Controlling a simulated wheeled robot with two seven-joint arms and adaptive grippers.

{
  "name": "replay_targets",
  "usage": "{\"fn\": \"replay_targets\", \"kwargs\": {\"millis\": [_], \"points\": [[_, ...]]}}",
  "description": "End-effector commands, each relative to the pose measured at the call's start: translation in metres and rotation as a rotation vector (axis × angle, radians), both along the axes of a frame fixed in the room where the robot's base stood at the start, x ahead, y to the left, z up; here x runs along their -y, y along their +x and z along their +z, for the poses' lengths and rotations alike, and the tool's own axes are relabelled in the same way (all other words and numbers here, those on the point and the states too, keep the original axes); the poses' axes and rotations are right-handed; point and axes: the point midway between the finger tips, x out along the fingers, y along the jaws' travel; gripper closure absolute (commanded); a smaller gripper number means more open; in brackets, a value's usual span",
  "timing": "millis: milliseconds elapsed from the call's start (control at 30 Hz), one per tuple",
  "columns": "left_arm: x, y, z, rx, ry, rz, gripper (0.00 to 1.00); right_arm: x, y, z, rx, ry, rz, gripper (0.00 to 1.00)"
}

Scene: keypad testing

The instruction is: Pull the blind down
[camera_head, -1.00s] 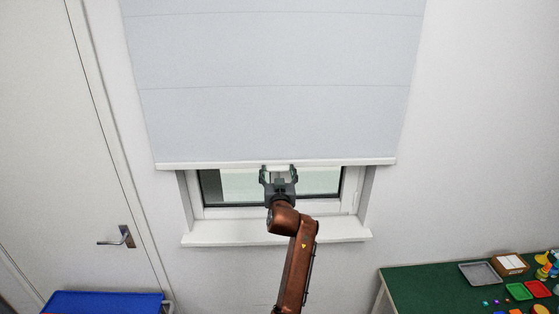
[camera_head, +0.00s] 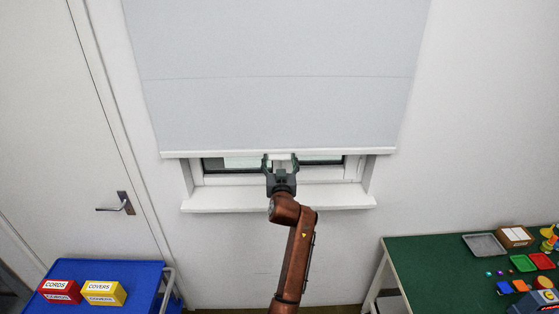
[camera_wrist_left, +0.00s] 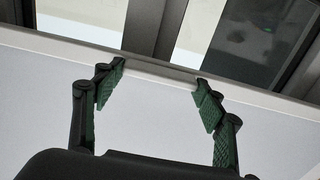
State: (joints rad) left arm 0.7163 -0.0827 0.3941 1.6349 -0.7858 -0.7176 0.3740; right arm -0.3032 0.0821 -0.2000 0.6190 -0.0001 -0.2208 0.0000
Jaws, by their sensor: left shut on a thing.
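The pale grey blind (camera_head: 275,105) hangs over the upper window, with a white bottom bar (camera_head: 215,154) along its lower edge. A strip of the window (camera_head: 230,178) shows between the bar and the white sill (camera_head: 230,201). My left gripper (camera_head: 281,159) is at the middle of the bar, its arm reaching up from below. In the left wrist view its fingertips (camera_wrist_left: 160,75) stand apart at the bar (camera_wrist_left: 70,45), and it is shut on the blind's lower edge. The exact contact is hard to see. My right gripper is out of view.
A green table (camera_head: 430,270) with trays and small parts stands at the lower right. A blue trolley (camera_head: 135,274) with red and yellow boxes is at the lower left, near the door (camera_head: 45,150). The wall below the sill is clear.

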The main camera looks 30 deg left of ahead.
Motion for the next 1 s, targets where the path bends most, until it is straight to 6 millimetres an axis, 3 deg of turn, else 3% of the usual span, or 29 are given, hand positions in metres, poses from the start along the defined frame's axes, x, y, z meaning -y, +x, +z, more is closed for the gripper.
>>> {"fn": "replay_targets", "kwargs": {"millis": [33, 67, 300, 667, 1000], "points": [[0.0, 0.0, -0.008, -0.013, -0.007, 0.0, 0.79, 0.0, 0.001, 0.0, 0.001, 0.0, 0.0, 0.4], [0.0, 0.0, -0.008, -0.014, -0.008, 0.001, 0.33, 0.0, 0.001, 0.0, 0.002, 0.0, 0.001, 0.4], [0.0, 0.0, -0.005, -0.008, -0.005, 0.0, 0.17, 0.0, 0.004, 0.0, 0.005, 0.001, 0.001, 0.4], [0.004, -0.005, -0.004, -0.006, -0.004, -0.001, 0.17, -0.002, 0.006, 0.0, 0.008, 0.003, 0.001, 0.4], [0.032, -0.049, -0.005, -0.007, -0.007, -0.001, 0.17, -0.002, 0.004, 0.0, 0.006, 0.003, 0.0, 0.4]]}}
